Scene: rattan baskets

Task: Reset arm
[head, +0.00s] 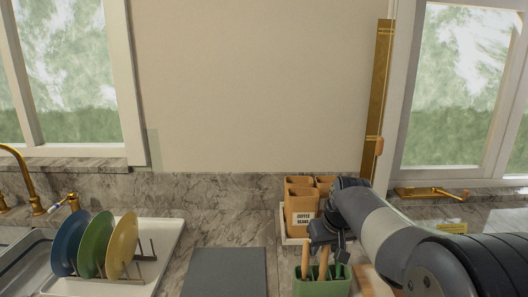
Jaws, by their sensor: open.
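My arm reaches in from the lower right of the head view. My gripper (325,246) points down over a green holder (322,288) with wooden handles (306,256) standing in it. The gripper is open. It overlaps the handles in this view, and I cannot tell whether it touches them. The fingertips are small and dark, so their exact position is hard to see.
Behind the gripper, tan containers, one labelled coffee beans (301,210), stand in a white tray (286,239). A dark grey board (225,274) lies left of the green holder. A white dish rack (170,240) holds blue, green and yellow plates. Marble counter shows between.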

